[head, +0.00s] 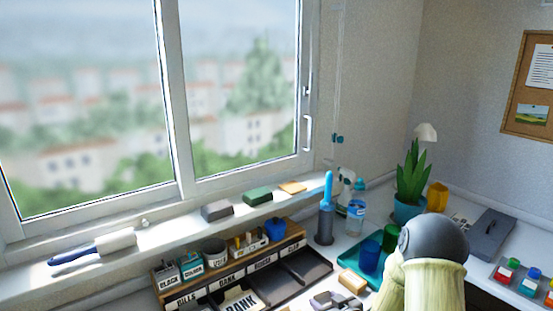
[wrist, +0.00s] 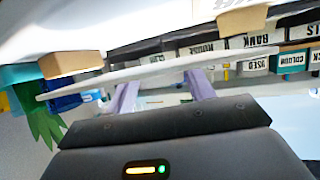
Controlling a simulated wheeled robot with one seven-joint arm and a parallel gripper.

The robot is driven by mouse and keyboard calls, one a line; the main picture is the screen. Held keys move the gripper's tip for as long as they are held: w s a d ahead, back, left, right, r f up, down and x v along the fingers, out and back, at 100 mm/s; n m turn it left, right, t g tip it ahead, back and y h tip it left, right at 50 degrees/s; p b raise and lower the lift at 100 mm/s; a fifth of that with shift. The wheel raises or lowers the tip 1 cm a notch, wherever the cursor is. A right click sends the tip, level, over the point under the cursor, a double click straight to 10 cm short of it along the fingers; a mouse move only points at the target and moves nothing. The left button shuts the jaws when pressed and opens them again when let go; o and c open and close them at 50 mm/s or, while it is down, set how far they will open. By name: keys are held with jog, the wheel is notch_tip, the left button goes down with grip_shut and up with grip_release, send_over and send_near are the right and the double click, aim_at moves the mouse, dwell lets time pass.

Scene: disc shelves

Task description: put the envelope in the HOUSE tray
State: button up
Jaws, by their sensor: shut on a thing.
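In the wrist view my gripper (wrist: 162,84) has its two lilac fingers shut on the white envelope (wrist: 130,74), which shows almost edge-on as a thin, slightly slanted strip. The wrist picture is upside down, with labels inverted. The HOUSE label (wrist: 205,48) shows behind the envelope, beside the BANK label. In the head view the HOUSE tray (head: 262,262) is one of a row of dark trays below the wooden rack, between BANK and another tray. The envelope cannot be made out clearly in the head view.
The wooden rack (head: 298,240) holds labelled pots behind the trays. A blue cup (head: 370,255) stands on a teal tray right of them. A beige block (head: 352,282) sits near my arm. A potted plant (head: 410,185) and a tall blue-topped tool (head: 326,215) stand farther back.

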jog(key=shift+m+h, duration=0.5)
jog(key=s+f, duration=0.2)
jog(key=s, duration=0.1)
jog(key=shift+s+d+f, duration=0.15)
jog(key=shift+d+f, duration=0.1)
jog(key=shift+d, duration=0.15)
jog(key=shift+w+r+t+p, duration=0.2)
jog(key=shift+r+t+p, duration=0.1)
jog(key=shift+r+p, duration=0.6)
jog(key=r+m+h+p, duration=0.1)
jog(key=p, duration=0.3)
jog(key=shift+a+r, duration=0.15)
jog(key=shift+r, duration=0.25)
jog(key=r+p, duration=0.1)
jog(key=p, duration=0.1)
jog(key=r+m+h+p, duration=0.1)
jog(key=p, duration=0.1)
jog(key=shift+s+p, duration=0.3)
jog(key=r+h+p, duration=0.1)
jog(key=p, duration=0.2)
jog(key=s+r+m+p, duration=0.1)
jog(key=p, duration=0.2)
jog(key=shift+s+r+h, duration=0.2)
jog(key=shift+r+h, duration=0.2)
jog(key=shift+s+f+t, duration=0.1)
jog(key=shift+t, duration=0.2)
jog(key=s+f, duration=0.4)
jog(key=f, duration=0.1)
jog(key=shift+s+f, duration=0.15)
jog(key=shift+f, duration=0.1)
